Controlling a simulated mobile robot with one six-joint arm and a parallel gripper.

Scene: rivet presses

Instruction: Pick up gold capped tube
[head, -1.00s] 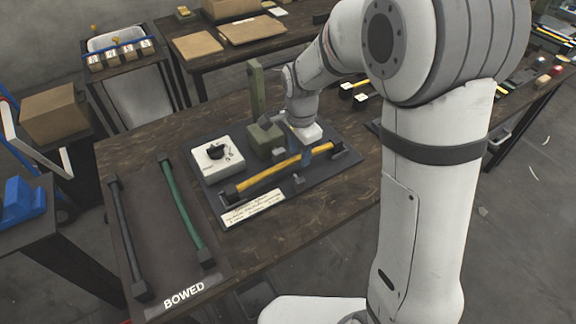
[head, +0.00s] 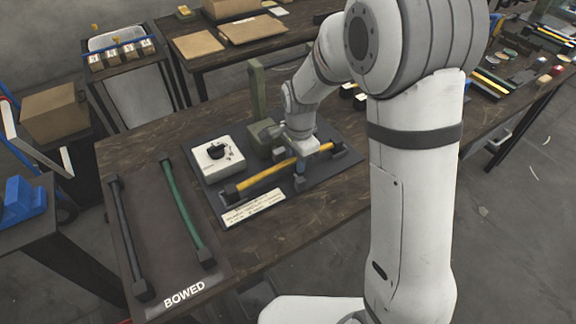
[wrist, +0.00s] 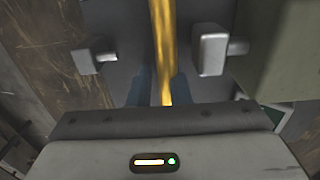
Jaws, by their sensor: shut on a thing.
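The gold tube (head: 265,176) lies slantwise along the dark fixture plate (head: 232,208) in the head view, with dark end pieces. The wrist view shows its gold length (wrist: 163,45) running down between my blue fingers. My gripper (head: 300,164) is over the right part of the tube, and it also shows in the wrist view (wrist: 160,88). It is shut on the tube, with one finger on each side. I cannot tell whether the tube is clear of its supports. My fingers hide a short part of it.
A white dial box (head: 228,168) and a green post (head: 257,90) stand behind the tube. A white label (head: 253,208) lies in front. The BOWED tray (head: 150,235) at left holds a black tube (head: 127,235) and a green tube (head: 182,212).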

